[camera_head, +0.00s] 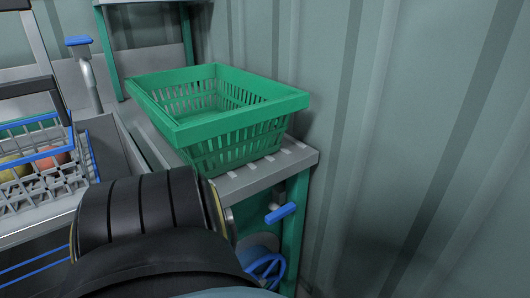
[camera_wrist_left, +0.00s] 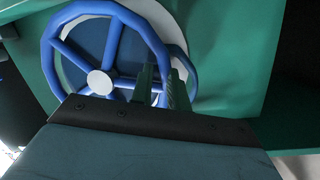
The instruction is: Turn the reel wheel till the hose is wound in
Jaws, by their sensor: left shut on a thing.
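The blue reel wheel (camera_wrist_left: 53,48) has a white hub and several spokes and fills the upper left of the left wrist view. A pale disc shows behind it. My left gripper (camera_wrist_left: 164,82) is shut on the right side of the wheel's rim, with one dark green finger on each side. In the head view a small part of the blue wheel (camera_head: 268,267) shows low beside the green bench leg; my black arm hides the left gripper there. I cannot make out the hose. My right gripper is not in view.
A green basket (camera_head: 205,129) stands on the grey bench (camera_head: 300,158) above the wheel. A blue-handled tap (camera_head: 281,213) sticks out below the bench edge. A wire basket (camera_head: 45,190) with fruit is at left. A corrugated wall (camera_head: 420,130) closes the right side.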

